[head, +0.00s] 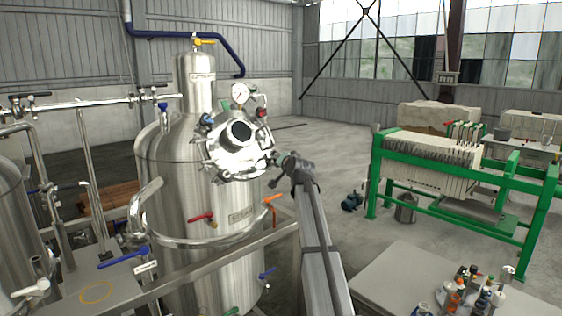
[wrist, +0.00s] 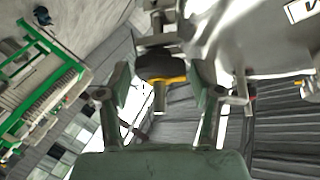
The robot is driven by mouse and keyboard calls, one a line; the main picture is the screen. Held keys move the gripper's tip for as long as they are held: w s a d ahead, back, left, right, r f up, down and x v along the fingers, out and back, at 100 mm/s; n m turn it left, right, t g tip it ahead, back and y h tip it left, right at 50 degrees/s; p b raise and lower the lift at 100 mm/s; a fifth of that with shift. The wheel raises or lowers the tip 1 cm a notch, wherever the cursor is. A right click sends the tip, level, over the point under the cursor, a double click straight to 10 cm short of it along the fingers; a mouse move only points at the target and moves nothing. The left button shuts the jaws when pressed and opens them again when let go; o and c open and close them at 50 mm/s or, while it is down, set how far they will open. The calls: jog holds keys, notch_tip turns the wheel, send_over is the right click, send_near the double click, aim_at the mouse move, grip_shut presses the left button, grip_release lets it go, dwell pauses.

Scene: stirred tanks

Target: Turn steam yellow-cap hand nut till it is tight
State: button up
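In the wrist view a dark round hand nut with a yellow ring (wrist: 162,70) sits between the two fingers of my gripper (wrist: 160,90). A small gap shows on each side of it, so the fingers stand around the nut but do not clearly touch it. In the head view my gripper (head: 277,165) is at the right edge of the round steel lid (head: 238,158) on the stirred tank (head: 175,190). The nut itself cannot be made out there, as my gripper is in front of that part of the rim.
A pressure gauge (head: 240,93) and small valves stand above the lid. An orange-handled valve (head: 273,199) and a steel rail (head: 220,262) lie below my gripper. A green-framed filter press (head: 450,180) stands right, beyond open floor. A table with bottles (head: 390,275) is front right.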

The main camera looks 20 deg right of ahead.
jog(key=shift+s, duration=0.1)
jog(key=v, duration=1.2)
jog(key=shift+f, duration=0.1)
dwell(0.3)
